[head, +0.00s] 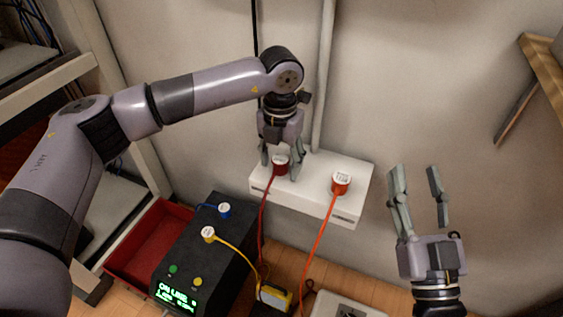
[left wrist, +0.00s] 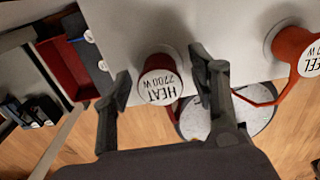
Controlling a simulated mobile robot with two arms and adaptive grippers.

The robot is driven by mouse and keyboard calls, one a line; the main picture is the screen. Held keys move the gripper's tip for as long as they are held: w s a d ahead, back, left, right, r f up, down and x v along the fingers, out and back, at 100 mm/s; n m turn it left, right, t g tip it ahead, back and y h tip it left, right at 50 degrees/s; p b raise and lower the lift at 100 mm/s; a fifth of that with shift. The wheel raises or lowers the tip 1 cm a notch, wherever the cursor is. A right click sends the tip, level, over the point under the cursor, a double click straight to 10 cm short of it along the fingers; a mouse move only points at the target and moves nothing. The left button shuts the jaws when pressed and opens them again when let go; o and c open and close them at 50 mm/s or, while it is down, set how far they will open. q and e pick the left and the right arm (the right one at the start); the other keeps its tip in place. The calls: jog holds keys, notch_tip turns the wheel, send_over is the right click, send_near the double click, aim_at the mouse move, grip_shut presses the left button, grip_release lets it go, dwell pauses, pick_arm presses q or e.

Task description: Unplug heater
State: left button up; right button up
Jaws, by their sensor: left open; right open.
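The heater plug (head: 281,161) is dark red with a white top and sits in the white power strip (head: 316,201) by the wall. Its label reads "HEAT" in the left wrist view (left wrist: 160,84). My left gripper (head: 279,170) is open, pointing down, with one finger on each side of the plug; a gap shows between fingers and plug in the left wrist view. A dark red cord hangs from the plug to the floor. My right gripper (head: 414,170) is open and empty, pointing up, to the right of the strip.
An orange plug (head: 341,183) is in the strip's right part, its cord running down. A black box (head: 203,256) with a green display carries a blue plug (head: 224,210) and a yellow-corded plug (head: 208,234). A red tray (head: 150,243) lies at left. Wooden floor shows below.

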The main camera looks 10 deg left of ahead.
pick_arm(q)
jog(key=shift+c, duration=0.3)
grip_shut()
dwell(0.3)
